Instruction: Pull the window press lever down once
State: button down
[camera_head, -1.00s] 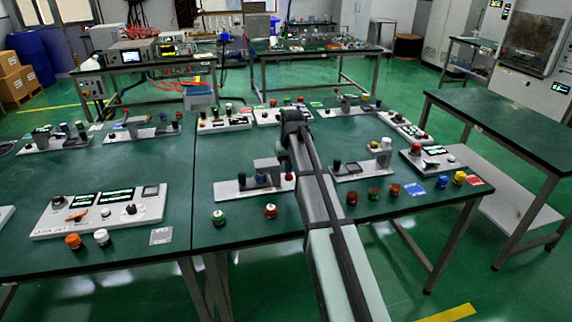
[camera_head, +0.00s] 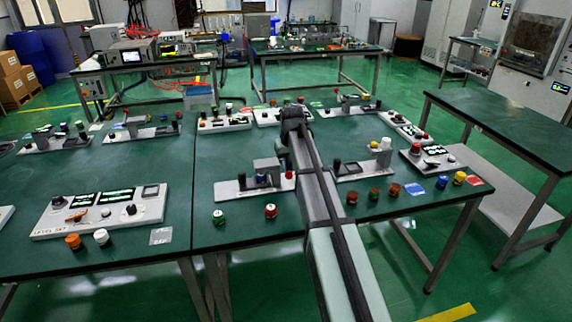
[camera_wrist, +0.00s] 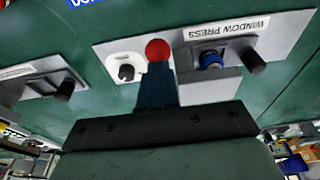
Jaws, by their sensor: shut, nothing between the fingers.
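The window press (camera_wrist: 222,30) is a grey panel with a "WINDOW PRESS" label, a blue knob and a black knob, in the upper right of the wrist view. A red ball knob (camera_wrist: 157,50) stands at its left side. My gripper (camera_wrist: 158,68) is shut, with its dark fingers together and their tips right at the red ball; I cannot tell whether they touch. In the head view the press base (camera_head: 228,190) sits at the table's front, with the red ball (camera_head: 290,175) at its right end. My arm hides most of the gripper there.
A similar panel (camera_head: 350,176) stands just right of my arm. Green and red buttons (camera_head: 219,216) (camera_head: 271,211) stand in front of the press. A larger control panel (camera_head: 100,212) lies to the left. The table (camera_head: 205,150) behind the press is mostly clear.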

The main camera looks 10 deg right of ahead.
notch_tip(320, 180, up, 9)
dwell(1.1)
jog(key=shift+f, duration=0.1)
